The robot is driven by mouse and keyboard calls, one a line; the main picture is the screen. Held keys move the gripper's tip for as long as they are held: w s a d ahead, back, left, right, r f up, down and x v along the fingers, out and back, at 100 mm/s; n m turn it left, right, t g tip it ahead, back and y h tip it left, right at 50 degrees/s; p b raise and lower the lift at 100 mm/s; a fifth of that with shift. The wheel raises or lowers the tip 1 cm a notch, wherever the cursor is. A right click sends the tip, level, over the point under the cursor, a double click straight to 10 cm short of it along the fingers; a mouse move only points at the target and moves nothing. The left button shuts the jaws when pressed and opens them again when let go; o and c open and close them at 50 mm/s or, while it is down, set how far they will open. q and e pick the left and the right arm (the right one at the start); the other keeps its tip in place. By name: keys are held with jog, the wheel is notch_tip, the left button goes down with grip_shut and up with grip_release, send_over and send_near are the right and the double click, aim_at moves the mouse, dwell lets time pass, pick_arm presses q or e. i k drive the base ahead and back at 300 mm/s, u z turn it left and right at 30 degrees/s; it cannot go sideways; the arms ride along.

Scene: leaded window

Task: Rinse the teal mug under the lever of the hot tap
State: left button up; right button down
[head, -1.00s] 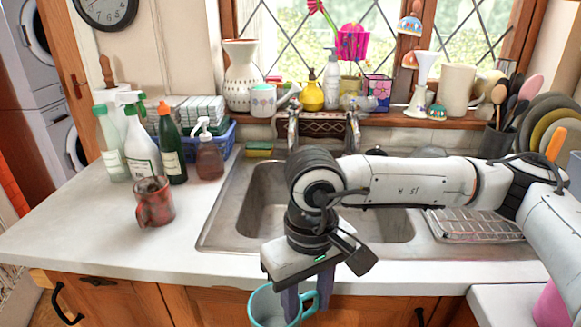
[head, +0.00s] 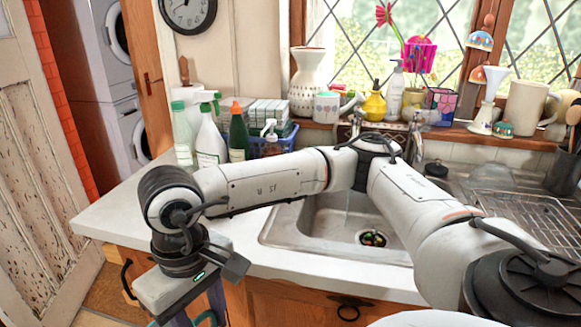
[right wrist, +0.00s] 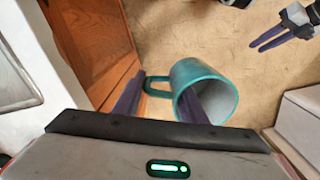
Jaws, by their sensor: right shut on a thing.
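The teal mug (right wrist: 203,88) is held in my right gripper (right wrist: 160,108). In the right wrist view one finger reaches into the mug's mouth and the other is beyond the handle; the mug lies tilted with its mouth toward the camera. In the head view my right gripper (head: 199,310) is at the bottom edge, in front of the counter, with only a bit of the mug (head: 208,318) showing. A tap (head: 417,133) stands behind the sink (head: 290,232); another is mostly hidden by my arm. I cannot tell which is hot. My left gripper (right wrist: 270,41) is open and empty.
Bottles (head: 208,140) and a blue basket (head: 284,140) stand at the counter's back left. A wire rack (head: 515,215) is right of the sink. The window sill holds a vase (head: 307,85) and pots. The counter's front left (head: 115,212) looks clear.

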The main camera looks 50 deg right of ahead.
aim_at(358, 111)
jog(key=u, duration=1.2)
jog(key=i, duration=0.7)
jog(key=z, duration=3.7)
jog(key=k, duration=1.3)
jog(key=z, duration=0.3)
jog(key=i, duration=1.65)
jog(key=z, duration=0.1)
